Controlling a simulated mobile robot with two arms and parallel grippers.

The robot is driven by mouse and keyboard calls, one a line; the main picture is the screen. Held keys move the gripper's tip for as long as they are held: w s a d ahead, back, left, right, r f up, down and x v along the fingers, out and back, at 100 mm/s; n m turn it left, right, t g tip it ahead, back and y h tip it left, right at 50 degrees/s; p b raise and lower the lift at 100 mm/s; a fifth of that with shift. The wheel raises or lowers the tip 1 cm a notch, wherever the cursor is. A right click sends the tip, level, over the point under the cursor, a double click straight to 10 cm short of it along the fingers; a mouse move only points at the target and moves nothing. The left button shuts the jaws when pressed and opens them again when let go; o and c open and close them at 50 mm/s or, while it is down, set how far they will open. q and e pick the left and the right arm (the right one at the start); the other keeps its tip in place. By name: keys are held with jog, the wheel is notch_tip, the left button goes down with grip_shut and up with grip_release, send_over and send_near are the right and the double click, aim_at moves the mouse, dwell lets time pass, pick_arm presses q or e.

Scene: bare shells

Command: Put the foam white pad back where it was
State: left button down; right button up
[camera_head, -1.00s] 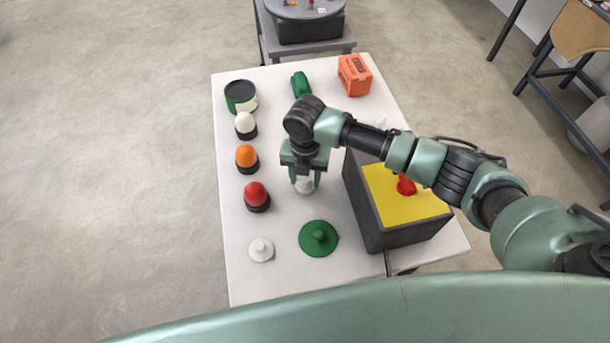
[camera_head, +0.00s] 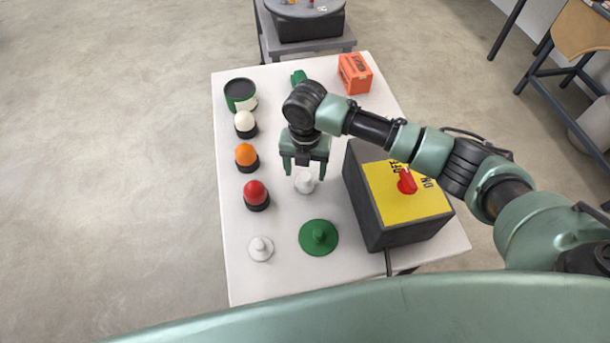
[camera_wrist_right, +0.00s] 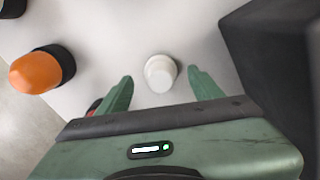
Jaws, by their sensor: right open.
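Two small white knobbed pieces stand on the white table (camera_head: 285,285), and I cannot tell for sure which is the foam white pad. One white piece (camera_head: 304,183) is upright in the middle, left of the grey box. The other white piece (camera_head: 261,249) is a flat disc with a knob near the front left. My right gripper (camera_head: 305,172) is open and empty just above the middle piece. In the right wrist view that piece (camera_wrist_right: 160,73) shows between the spread fingertips (camera_wrist_right: 161,76), apart from both. My left gripper is not in view.
A grey box with a yellow top (camera_head: 405,212) and red switch stands close at the right. A green knobbed disc (camera_head: 318,238) lies in front. Red (camera_head: 256,194), orange (camera_head: 246,156) and white (camera_head: 244,122) domes line the left. An orange box (camera_head: 354,75) is at the back.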

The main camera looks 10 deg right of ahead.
aim_at(305, 175)
notch_tip(305, 175, up, 9)
jog(key=b, duration=0.1)
